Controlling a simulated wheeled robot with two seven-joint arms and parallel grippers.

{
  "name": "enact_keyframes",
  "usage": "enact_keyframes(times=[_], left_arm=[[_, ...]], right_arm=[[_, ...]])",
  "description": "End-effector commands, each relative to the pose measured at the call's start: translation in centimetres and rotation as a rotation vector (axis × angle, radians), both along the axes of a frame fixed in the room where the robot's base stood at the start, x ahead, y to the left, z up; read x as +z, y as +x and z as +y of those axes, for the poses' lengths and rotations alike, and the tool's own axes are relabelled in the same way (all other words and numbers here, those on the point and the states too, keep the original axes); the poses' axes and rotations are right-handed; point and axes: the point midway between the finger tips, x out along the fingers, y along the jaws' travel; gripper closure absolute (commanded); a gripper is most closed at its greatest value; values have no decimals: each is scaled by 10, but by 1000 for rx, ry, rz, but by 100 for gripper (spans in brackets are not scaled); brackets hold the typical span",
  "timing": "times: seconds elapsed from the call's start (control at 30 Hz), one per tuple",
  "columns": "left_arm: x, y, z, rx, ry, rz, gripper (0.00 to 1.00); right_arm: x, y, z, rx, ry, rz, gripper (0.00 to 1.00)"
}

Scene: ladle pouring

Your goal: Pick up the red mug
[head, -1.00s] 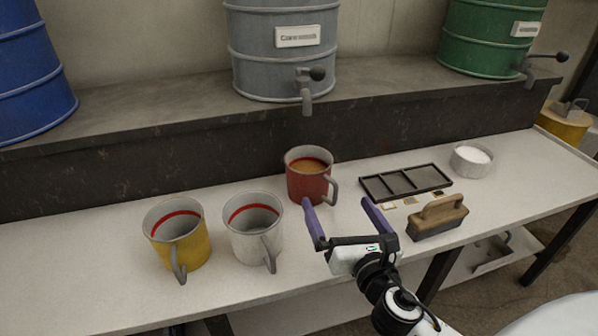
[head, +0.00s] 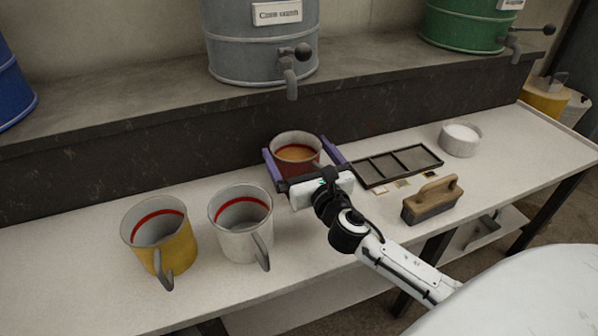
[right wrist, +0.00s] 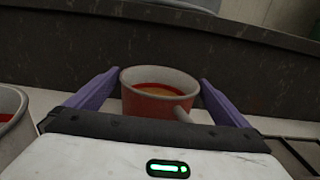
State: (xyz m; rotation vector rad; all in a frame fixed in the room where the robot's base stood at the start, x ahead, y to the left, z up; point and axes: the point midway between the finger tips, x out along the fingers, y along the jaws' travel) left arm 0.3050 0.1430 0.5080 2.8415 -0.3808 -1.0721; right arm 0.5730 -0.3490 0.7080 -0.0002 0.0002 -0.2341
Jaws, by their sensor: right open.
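The red mug (head: 297,152) stands upright on the white bench, with orange-brown liquid inside. In the right wrist view the mug (right wrist: 157,103) sits between the fingers, its handle toward the camera. My right gripper (head: 303,155) is open, with one purple finger on each side of the mug. In the right wrist view a narrow gap shows between the right gripper's (right wrist: 158,92) fingers and the mug's sides. The gripper body hides the mug's lower front in the head view. My left gripper is not in view.
A white mug (head: 240,225) and a yellow mug (head: 163,240) stand to the left. A black divided tray (head: 398,164), a wooden-handled brush (head: 431,199) and a white bowl (head: 460,140) are to the right. A grey drum's tap (head: 291,80) overhangs behind the red mug.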

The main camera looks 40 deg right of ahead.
Motion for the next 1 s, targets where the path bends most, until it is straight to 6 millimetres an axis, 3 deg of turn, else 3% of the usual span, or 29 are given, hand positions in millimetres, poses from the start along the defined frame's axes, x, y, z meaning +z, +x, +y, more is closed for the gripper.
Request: enact_keyframes(times=[0.3, 0.73, 0.77, 1.0], left_arm=[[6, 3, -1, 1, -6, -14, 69], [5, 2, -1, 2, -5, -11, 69], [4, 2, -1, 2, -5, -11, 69], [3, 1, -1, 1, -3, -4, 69]], right_arm=[[0, 7, -2, 0, 0, 0, 0], [0, 7, -2, -1, 0, 1, 73], [0, 7, -2, -2, 0, 1, 76], [6, 7, -2, 0, -3, -8, 76]])
